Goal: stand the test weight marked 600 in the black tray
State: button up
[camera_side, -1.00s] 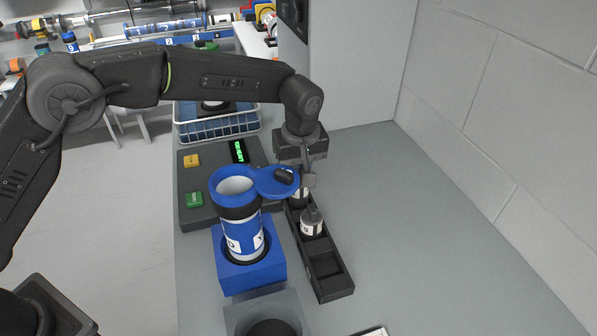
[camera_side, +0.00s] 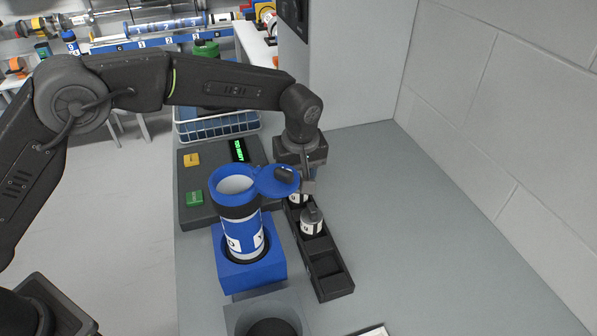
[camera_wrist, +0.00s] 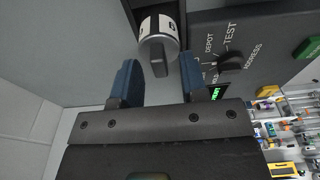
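The black tray (camera_side: 328,276) is a long, narrow rack with compartments, right of the blue tube holder. A white test weight with a dark top (camera_side: 311,225) stands in its middle, and the front compartment is empty. Another white weight (camera_side: 298,197) is at the far end, partly hidden by the blue lid and my gripper (camera_side: 307,184). In the wrist view my gripper (camera_wrist: 158,78) is open, its blue fingers apart. I cannot read the weights' numbers.
The blue and white tube (camera_side: 240,232) with its open blue lid (camera_side: 277,181) stands close left of my gripper. A grey control panel (camera_side: 203,210) with yellow and green buttons is behind it. A wire basket (camera_side: 219,126) stands at the back. The counter on the right is clear.

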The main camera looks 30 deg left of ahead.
notch_tip(320, 180, up, 11)
jog(key=s+d, duration=0.1)
jog(key=s+a+r+m+t+h, duration=0.15)
jog(key=s+a+r+m, duration=0.25)
jog(key=s+a+r, duration=0.8)
jog(key=s+a+f+m+t, duration=0.1)
jog(key=s+a+f+m, duration=0.1)
jog(key=s, duration=0.6)
jog(key=s+a+f+m+t, duration=0.2)
jog(key=s+a+f+m, duration=0.1)
jog(key=s+a+f, duration=0.2)
jog(key=s+a, duration=0.2)
jog(key=s, duration=0.2)
jog(key=shift+s, duration=0.3)
jog(key=shift+r+y, duration=0.1)
jog(key=shift+y, duration=0.15)
